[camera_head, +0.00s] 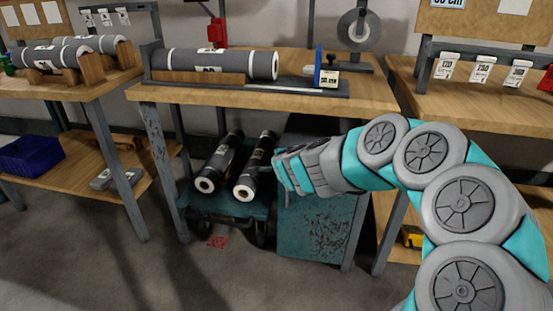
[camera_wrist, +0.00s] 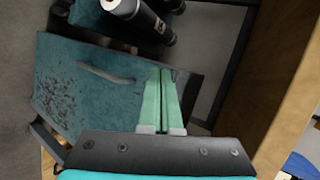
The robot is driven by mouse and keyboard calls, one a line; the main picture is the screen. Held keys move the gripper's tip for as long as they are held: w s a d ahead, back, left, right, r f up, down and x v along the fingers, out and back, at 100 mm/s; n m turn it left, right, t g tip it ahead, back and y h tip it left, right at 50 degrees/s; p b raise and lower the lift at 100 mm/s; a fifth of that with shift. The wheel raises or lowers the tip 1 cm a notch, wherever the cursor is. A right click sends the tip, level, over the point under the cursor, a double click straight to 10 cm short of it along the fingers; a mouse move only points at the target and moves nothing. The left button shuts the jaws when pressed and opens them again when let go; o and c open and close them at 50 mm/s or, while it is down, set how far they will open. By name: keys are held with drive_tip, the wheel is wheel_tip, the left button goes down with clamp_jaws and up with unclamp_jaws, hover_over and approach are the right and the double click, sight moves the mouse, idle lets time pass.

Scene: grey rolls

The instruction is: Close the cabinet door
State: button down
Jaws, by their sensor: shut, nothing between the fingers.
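The cabinet door (camera_head: 318,228) is a worn teal panel with dark chipped patches, low under the middle workbench. In the wrist view the door (camera_wrist: 70,90) fills the left and middle, with a grey bar handle (camera_wrist: 105,73). How far it stands open I cannot tell. My gripper (camera_head: 276,168) is at the upper left of the door in the head view. In the wrist view my gripper (camera_wrist: 166,72) has its green fingers together and empty, overlapping the door near its dark edge. Whether they touch it is unclear. The hinge side is not clear.
Two dark rolls (camera_head: 219,165) lie on a low teal cart (camera_head: 230,203) left of the cabinet. The middle workbench (camera_head: 380,96) overhangs it, with legs on both sides. A blue bin (camera_head: 30,155) sits on the left lower shelf. Grey floor is clear in front.

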drive_tip(key=s+a+r+n+g+y, duration=0.1)
drive_tip(key=s+a+r+n+y, duration=0.2)
drive_tip(key=s, duration=0.5)
drive_tip(key=s+r+n+g+y, duration=0.1)
drive_tip(key=s+r+n, duration=0.3)
drive_tip(key=s+r, duration=0.25)
drive_tip(key=s+d+f+n+g, duration=0.1)
drive_tip(key=s+f+n+g, duration=0.2)
drive_tip(key=s, duration=0.5)
drive_tip(key=s+d+f+n+g+h, duration=0.2)
drive_tip(key=s+d+f+g+h, duration=0.1)
drive_tip(key=s+d, duration=0.8)
drive_tip(key=s+d+f+n+g+h, duration=0.3)
drive_tip(key=s+d, duration=0.8)
drive_tip(key=s, duration=0.6)
drive_tip(key=shift+s+d+f+g+h, duration=0.4)
drive_tip(key=shift+f+g+h, duration=0.2)
drive_tip(key=shift+g, duration=0.6)
